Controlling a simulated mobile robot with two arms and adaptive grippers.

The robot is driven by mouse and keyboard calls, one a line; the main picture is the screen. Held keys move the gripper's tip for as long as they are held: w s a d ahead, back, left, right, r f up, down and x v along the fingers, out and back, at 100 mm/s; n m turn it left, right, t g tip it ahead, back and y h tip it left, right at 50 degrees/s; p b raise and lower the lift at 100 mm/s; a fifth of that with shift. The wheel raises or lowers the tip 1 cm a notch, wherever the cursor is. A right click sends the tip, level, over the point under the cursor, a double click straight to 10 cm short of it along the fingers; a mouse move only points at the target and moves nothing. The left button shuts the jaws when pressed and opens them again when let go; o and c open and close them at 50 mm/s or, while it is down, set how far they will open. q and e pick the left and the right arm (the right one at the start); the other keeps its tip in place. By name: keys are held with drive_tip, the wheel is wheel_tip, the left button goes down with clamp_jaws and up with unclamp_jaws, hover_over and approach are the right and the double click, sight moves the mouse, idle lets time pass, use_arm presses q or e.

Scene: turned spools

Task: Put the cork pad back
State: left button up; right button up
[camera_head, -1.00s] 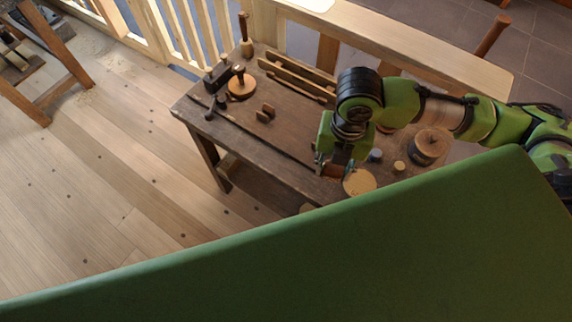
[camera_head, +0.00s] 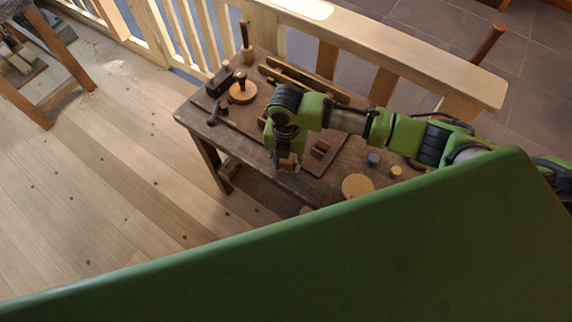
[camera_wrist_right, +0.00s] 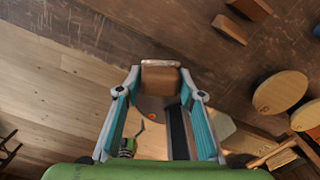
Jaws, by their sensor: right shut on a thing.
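My right gripper (camera_head: 286,167) is shut on a reddish-brown block-like piece (camera_wrist_right: 160,80) with a paler end. In the head view it is above the front edge of the workbench (camera_head: 240,150), and the held piece shows only as a small brown patch. I cannot tell whether this piece is the cork pad. A round tan disc (camera_head: 357,186) lies on the bench to the right of the gripper, apart from it. It also shows at the right of the wrist view (camera_wrist_right: 280,92). My left gripper is not in view.
Dark brown blocks (camera_head: 321,148) lie just right of the gripper. A small blue-grey piece (camera_head: 373,160) and a small tan cylinder (camera_head: 395,172) stand farther right. A round wooden piece with a knob (camera_head: 243,91) is at the back left. A slatted railing (camera_head: 400,50) runs behind the bench.

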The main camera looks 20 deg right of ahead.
sight(286, 167)
wheel_tip(286, 167, down, 3)
idle(0.3)
drive_tip(key=shift+f, duration=0.2)
drive_tip(key=o, duration=1.1)
drive_tip(key=shift+c, duration=0.2)
drive_tip(key=shift+r, duration=0.2)
wheel_tip(286, 167, up, 12)
drive_tip(key=shift+b, duration=0.5)
